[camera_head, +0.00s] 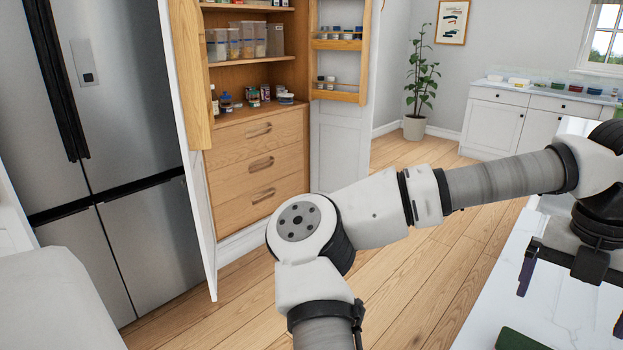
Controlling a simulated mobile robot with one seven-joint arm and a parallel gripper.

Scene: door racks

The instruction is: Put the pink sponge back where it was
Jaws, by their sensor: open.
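I cannot make out a pink sponge in this view. My gripper (571,302) is at the right edge, pointing down over a white marble counter (555,318). Its two dark fingers are spread wide apart, and no object shows between them. One finger is close to the right picture edge. The place where the sponge was cannot be told from this view.
An open pantry cupboard (258,165) has drawers, stocked shelves and a door rack (338,41) with small jars. A steel fridge (150,235) stands left. A dark green item (520,340) lies on the counter. Wood floor (440,262) is clear. Bowls line the far sideboard (500,122).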

